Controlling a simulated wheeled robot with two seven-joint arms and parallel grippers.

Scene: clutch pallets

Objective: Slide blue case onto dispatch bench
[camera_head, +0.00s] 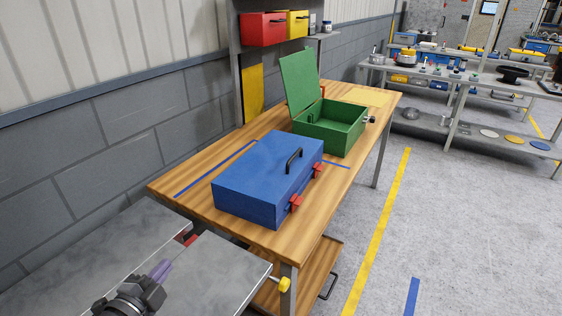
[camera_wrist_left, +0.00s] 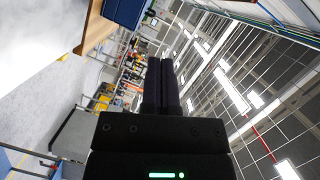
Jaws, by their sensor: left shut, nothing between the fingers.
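The blue case (camera_head: 262,180) is closed, with a black handle on its lid and red latches on its front side. It rests flat on the wooden dispatch bench (camera_head: 205,205), beside the open green case. My left gripper (camera_head: 163,267) is at the lower left, over the grey metal surface, apart from the blue case. Its fingers are shut and empty; they also show in the left wrist view (camera_wrist_left: 160,65). Part of the blue case (camera_wrist_left: 125,10) and the bench edge (camera_wrist_left: 92,30) show at the top there. My right gripper is not in view.
The green case (camera_head: 330,125) stands behind the blue one with its lid raised. A grey metal surface (camera_head: 215,275) adjoins the bench's near end. Blue tape (camera_head: 215,168) marks the bench top. Red (camera_head: 263,29) and yellow (camera_head: 297,24) bins sit above. Open floor lies right.

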